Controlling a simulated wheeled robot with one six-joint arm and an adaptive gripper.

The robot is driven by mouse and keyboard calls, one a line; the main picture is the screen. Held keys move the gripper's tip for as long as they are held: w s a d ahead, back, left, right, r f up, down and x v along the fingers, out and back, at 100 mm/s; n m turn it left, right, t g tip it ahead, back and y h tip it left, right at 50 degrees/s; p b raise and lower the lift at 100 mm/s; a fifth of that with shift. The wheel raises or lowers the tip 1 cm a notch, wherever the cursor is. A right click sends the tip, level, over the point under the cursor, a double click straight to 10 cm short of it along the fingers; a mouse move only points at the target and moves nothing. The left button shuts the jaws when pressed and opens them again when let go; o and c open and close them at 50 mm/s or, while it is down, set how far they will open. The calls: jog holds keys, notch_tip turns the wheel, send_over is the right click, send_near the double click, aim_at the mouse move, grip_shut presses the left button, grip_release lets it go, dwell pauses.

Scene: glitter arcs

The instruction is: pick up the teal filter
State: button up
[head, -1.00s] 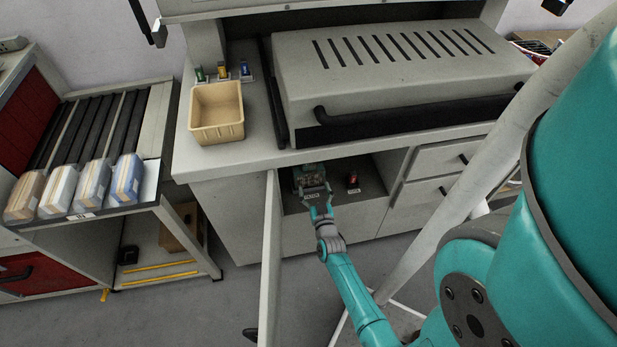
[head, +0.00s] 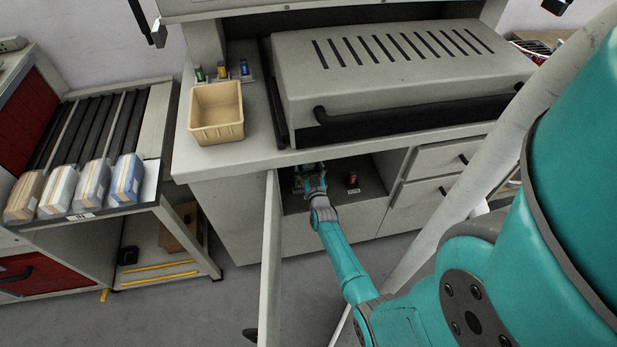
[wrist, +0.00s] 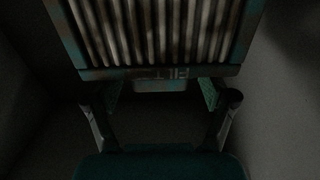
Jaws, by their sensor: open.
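The teal filter (wrist: 155,35) fills the top of the wrist view: pale pleats in a worn teal frame, with upside-down lettering on its near edge. A small grey tab (wrist: 160,86) sticks out from that edge. My gripper (wrist: 160,96) is open, its two fingers to the left and right of the tab, with a gap visible on both sides. In the head view my gripper (head: 312,180) reaches into the open cabinet compartment under the counter, and my arm largely hides the filter there.
A small red item (head: 352,181) stands on the compartment floor right of my gripper. The open cabinet door (head: 270,260) stands left of my arm. Drawers (head: 440,190) are to the right. A tan bin (head: 217,112) sits on the counter above.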

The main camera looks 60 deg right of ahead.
jog(key=shift+w+d, duration=0.1)
jog(key=shift+d, duration=0.05)
grip_shut()
jog(key=shift+r, duration=0.2)
